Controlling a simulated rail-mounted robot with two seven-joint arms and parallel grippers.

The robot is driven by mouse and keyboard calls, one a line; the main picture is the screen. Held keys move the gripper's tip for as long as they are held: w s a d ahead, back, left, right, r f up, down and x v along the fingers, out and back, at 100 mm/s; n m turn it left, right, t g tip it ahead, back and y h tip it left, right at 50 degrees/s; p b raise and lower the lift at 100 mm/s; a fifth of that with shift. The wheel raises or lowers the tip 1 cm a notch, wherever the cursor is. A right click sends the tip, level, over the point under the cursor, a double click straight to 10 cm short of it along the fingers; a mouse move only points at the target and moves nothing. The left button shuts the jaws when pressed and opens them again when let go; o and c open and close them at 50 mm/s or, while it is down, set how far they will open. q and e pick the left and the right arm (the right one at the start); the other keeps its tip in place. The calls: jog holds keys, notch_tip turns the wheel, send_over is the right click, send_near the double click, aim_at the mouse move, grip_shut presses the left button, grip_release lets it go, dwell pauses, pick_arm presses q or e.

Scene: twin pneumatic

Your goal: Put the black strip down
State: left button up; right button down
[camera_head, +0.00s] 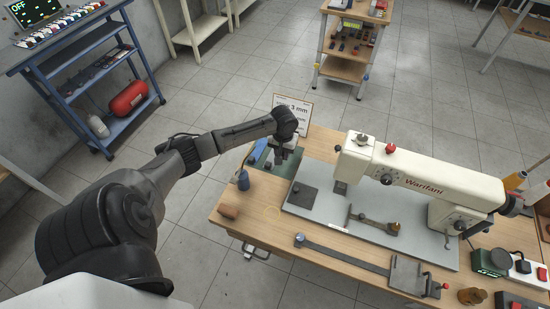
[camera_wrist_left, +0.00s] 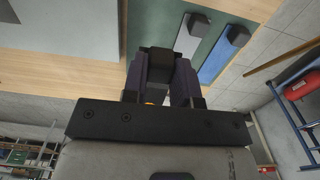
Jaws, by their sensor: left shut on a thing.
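My left gripper (camera_head: 281,153) is at the far left part of the wooden table, over the green mat (camera_head: 266,160). In the left wrist view its two dark fingers (camera_wrist_left: 162,75) are shut on a dark block (camera_wrist_left: 158,60), which looks like the knob of the black strip. The rest of that strip is hidden behind the fingers and wrist. On the green mat (camera_wrist_left: 212,18) a grey strip (camera_wrist_left: 190,36) and a blue strip (camera_wrist_left: 216,60) lie side by side, each with a dark knob. I cannot tell whether the held piece touches the mat. My right gripper is not in view.
A white sewing machine (camera_head: 430,180) on a grey base plate (camera_head: 330,212) fills the table's middle and right. A sign (camera_head: 292,107) stands behind the gripper.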

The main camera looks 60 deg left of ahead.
pick_arm(q)
jog(key=b, duration=0.1)
send_over(282, 172)
notch_tip(282, 172, down, 6)
jog(key=shift+r, duration=0.1)
jog(key=shift+f+b, duration=0.55)
jog(key=shift+f, duration=1.55)
jog(key=shift+a, duration=0.1)
jog(key=o, duration=0.9)
jog(key=shift+f, duration=0.1)
